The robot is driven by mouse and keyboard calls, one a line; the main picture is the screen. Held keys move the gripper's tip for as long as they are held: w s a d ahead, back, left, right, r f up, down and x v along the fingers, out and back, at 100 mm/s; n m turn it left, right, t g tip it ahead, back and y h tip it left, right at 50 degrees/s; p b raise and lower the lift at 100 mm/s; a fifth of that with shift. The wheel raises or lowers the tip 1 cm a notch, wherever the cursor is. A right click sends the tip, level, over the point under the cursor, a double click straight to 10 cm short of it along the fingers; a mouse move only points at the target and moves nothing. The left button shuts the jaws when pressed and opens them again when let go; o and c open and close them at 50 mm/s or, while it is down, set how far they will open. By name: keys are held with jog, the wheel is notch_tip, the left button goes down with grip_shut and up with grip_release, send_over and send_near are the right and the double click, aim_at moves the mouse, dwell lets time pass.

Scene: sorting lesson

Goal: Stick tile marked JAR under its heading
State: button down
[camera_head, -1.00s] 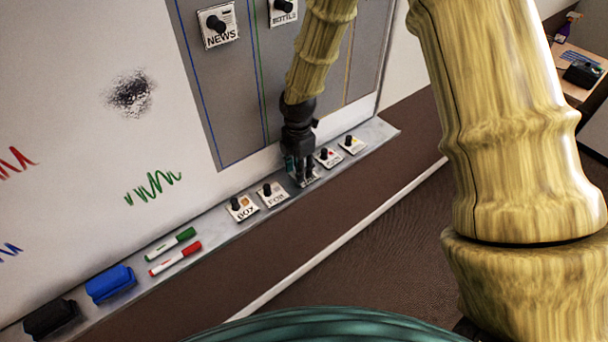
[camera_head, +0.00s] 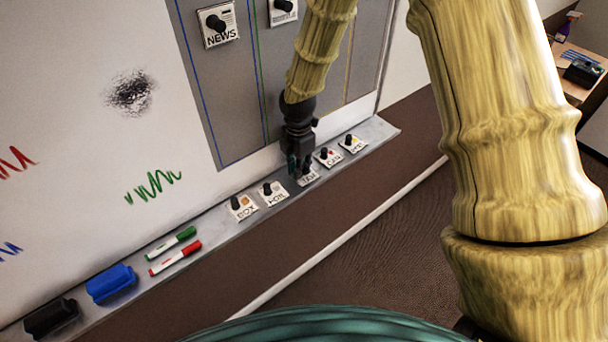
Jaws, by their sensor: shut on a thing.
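The tile that seems to read JAR (camera_head: 311,179) is white with a dark knob. It lies on the ledge under the whiteboard, among a row of similar tiles. My gripper (camera_head: 302,169) points down at it and is shut on its knob. The fingers hide part of the tile's upper side. The tile looks to be at ledge height; I cannot tell whether it touches the ledge. The grey sorting panel (camera_head: 235,100) is on the board above, split by coloured vertical lines. A NEWS tile (camera_head: 221,38) and another knobbed tile (camera_head: 284,19) are stuck on it. No headings are in view.
On the ledge (camera_head: 215,226), a BOX tile (camera_head: 244,213) and a FOIL tile (camera_head: 273,200) lie left of my gripper, two more tiles right. Markers (camera_head: 175,258) and a blue eraser (camera_head: 110,285) lie further left. The panel's lower part is bare.

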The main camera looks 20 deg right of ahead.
jog(key=shift+r, duration=0.2)
jog(key=shift+r+p, duration=2.25)
jog(key=shift+r, duration=0.5)
jog(key=shift+s, duration=0.1)
